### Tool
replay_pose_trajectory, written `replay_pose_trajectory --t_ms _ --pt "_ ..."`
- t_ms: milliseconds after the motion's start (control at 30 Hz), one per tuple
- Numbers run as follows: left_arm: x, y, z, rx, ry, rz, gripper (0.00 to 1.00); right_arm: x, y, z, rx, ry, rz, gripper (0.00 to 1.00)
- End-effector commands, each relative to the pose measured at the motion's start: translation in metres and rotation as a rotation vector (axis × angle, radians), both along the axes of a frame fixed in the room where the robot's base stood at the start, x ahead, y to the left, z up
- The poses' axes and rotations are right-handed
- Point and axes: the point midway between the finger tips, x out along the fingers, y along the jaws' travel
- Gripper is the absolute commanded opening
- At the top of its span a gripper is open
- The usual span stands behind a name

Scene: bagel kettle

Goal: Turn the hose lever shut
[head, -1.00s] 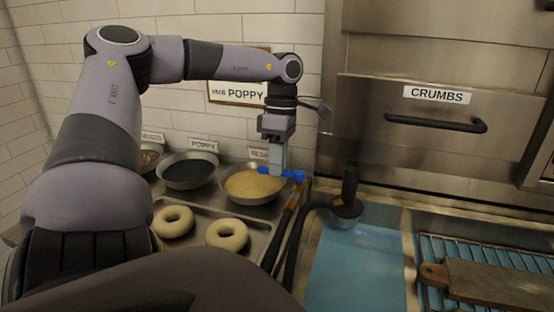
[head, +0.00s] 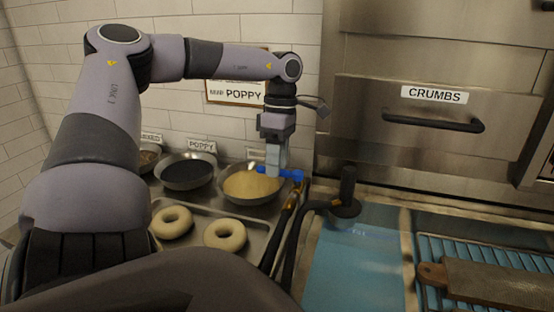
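The blue hose lever (head: 292,174) lies roughly level, crosswise, at the top of the hose, by the right rim of the pale seed bowl. My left gripper (head: 273,171) points down at the lever's left part. Its grey fingers meet or overlap the lever in the picture. I cannot tell whether they are closed around it or just beside it. The dark hose (head: 290,233) runs down from the lever, with a branch curving right to a black upright fitting (head: 347,190) above the blue basin. My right gripper is not in view.
The pale seed bowl (head: 251,187) and poppy bowl (head: 187,175) stand behind a tray with two bagels (head: 225,235). The basin (head: 355,265) is to the right, then a rack with a wooden board (head: 490,284). A CRUMBS drawer handle (head: 433,123) juts out behind.

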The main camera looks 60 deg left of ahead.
Motion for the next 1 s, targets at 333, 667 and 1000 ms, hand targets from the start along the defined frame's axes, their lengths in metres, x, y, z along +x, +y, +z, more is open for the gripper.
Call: replay_pose_trajectory --t_ms 333,667,1000 --pt "0.007 0.005 0.039 0.003 -0.001 0.002 0.43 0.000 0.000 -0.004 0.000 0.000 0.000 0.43" --pt "0.011 0.009 0.070 0.001 -0.002 -0.001 0.43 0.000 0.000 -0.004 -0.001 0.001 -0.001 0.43" --pt "0.011 0.009 0.070 0.000 -0.001 -0.001 0.43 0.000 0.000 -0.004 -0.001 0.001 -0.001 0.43"
